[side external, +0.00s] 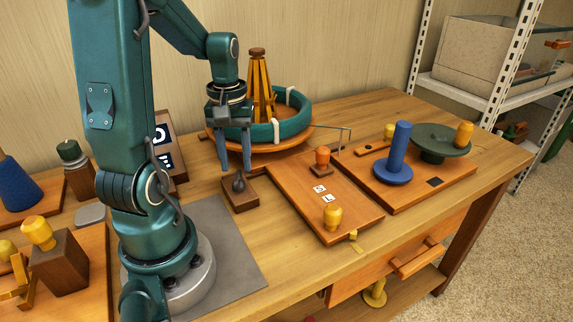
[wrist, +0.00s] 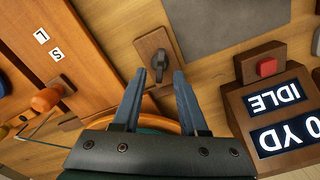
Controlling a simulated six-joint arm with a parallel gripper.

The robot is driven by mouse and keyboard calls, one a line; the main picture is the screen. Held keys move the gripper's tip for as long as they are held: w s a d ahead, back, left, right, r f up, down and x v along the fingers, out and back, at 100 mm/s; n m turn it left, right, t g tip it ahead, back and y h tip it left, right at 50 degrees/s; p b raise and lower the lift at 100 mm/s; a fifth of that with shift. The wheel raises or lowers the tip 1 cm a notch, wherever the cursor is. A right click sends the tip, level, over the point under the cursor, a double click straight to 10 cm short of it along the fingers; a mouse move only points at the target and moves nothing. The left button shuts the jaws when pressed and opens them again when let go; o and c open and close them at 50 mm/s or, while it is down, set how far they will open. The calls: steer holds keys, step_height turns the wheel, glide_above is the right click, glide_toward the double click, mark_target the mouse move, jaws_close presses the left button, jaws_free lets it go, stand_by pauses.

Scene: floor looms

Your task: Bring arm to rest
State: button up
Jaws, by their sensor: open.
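My gripper (side external: 235,166) is open, with its two blue-grey fingers pointing down and nothing seen held between them. It hangs above a small wooden block with a dark knob or lever (side external: 239,184), close to the round wooden tray's front edge. In the wrist view my gripper (wrist: 159,76) has its fingertips spread, and the dark lever (wrist: 159,62) appears just beyond and between them. Whether the fingers touch it I cannot tell.
A teal ring (side external: 300,118) on the round wooden tray surrounds a wooden tower (side external: 260,85). A display box (wrist: 285,110) reads IDLE and 0 YD, with a red button (wrist: 268,67). Wooden boards with yellow knobs (side external: 332,217) and a blue spool (side external: 396,150) stand right.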

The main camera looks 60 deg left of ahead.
steer(key=shift+r, duration=1)
steer(key=shift+w+d, duration=0.1)
